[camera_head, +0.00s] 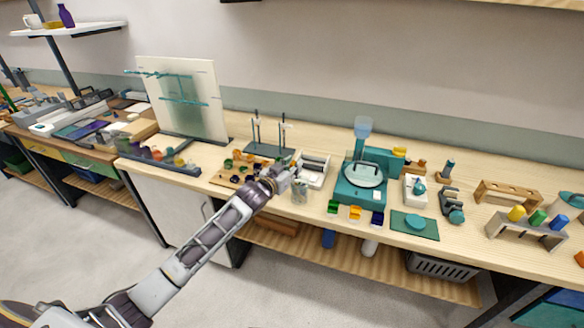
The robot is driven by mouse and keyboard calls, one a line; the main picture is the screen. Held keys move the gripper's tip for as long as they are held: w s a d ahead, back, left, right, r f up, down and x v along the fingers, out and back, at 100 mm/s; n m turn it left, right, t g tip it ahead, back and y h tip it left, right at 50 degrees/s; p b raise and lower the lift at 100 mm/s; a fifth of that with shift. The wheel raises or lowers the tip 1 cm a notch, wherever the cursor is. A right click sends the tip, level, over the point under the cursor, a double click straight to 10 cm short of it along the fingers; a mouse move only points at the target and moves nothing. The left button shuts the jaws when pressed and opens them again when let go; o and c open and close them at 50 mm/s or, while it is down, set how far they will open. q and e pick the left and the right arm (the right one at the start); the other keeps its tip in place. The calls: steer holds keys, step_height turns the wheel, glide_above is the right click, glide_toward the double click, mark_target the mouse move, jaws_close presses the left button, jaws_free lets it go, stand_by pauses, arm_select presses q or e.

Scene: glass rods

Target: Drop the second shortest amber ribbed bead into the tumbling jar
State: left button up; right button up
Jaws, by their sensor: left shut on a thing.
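A wooden bead board (229,181) carries several small amber, dark and green beads left of the bench's middle. At this size I cannot tell their ribbing or rank their lengths. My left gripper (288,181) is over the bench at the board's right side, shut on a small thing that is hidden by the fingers. A small clear jar (300,191), which looks like the tumbling jar, stands just right of and below the fingertips. I cannot tell if the gripper is over its mouth. My right gripper is not in view.
A white tray-like device (313,171) stands behind the jar, and a dark stand with rods (268,150) behind the board. A teal machine (357,190) is to the right, with small coloured bins (355,212) in front. A teal mat (415,234) lies near the front edge.

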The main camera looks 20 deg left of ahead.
arm_select(q)
steer(key=o, duration=1.1)
steer(key=shift+s, duration=0.15)
steer(key=v, duration=1.1)
steer(key=shift+s, duration=0.35)
steer(key=shift+a, duration=0.15)
stand_by(0.4)
steer(key=shift+r+m, duration=0.1)
steer(key=shift+m, duration=0.2)
